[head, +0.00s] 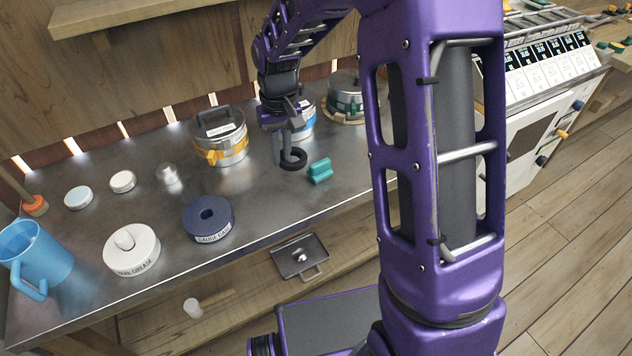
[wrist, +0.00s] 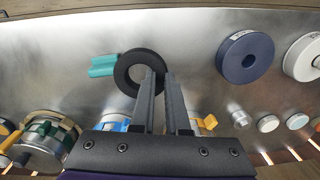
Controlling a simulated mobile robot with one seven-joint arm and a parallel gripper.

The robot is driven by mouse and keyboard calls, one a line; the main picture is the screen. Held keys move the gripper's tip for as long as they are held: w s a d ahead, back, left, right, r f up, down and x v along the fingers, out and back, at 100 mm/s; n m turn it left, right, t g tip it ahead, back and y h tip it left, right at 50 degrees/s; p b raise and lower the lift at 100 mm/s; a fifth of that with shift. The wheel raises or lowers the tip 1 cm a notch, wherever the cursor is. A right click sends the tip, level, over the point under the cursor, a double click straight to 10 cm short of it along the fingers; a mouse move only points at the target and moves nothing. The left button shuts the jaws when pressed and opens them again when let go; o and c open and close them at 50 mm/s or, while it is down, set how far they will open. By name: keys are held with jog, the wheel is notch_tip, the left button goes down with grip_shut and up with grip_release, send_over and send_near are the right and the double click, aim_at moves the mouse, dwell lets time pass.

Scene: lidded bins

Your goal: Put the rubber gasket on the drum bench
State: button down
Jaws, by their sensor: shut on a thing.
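The rubber gasket is a black ring (head: 293,159) at the tips of my gripper (head: 283,138) in the head view. In the wrist view the gasket (wrist: 133,87) sits at the end of my gripper (wrist: 160,78), whose fingers are closed on its rim. The ring is over the metal-topped bench (head: 265,200), just left of a teal block (head: 320,171). I cannot tell whether it touches the bench top.
An orange-banded lidded drum (head: 221,150) and a green-banded drum (head: 345,105) stand at the back. A dark blue round lid (head: 208,222), a white lid (head: 131,256) and a blue jug (head: 38,255) are to the left. Bare metal lies between the blue lid and the teal block.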

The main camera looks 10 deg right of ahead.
jog(key=w+a+f+n+b, duration=0.1)
jog(key=w+a+f+b, duration=0.15)
jog(key=a, duration=0.45)
send_over(257, 199)
notch_tip(257, 199, down, 5)
jog(key=shift+f+b, duration=0.15)
jog(key=shift+b, duration=0.25)
jog(key=shift+f+b, duration=0.3)
jog(key=shift+f, duration=1.9)
jog(key=shift+f, duration=0.15)
jog(key=c, duration=0.9)
grip_release()
notch_tip(257, 199, up, 12)
jog(key=shift+r+p, duration=0.2)
jog(key=shift+p, duration=0.75)
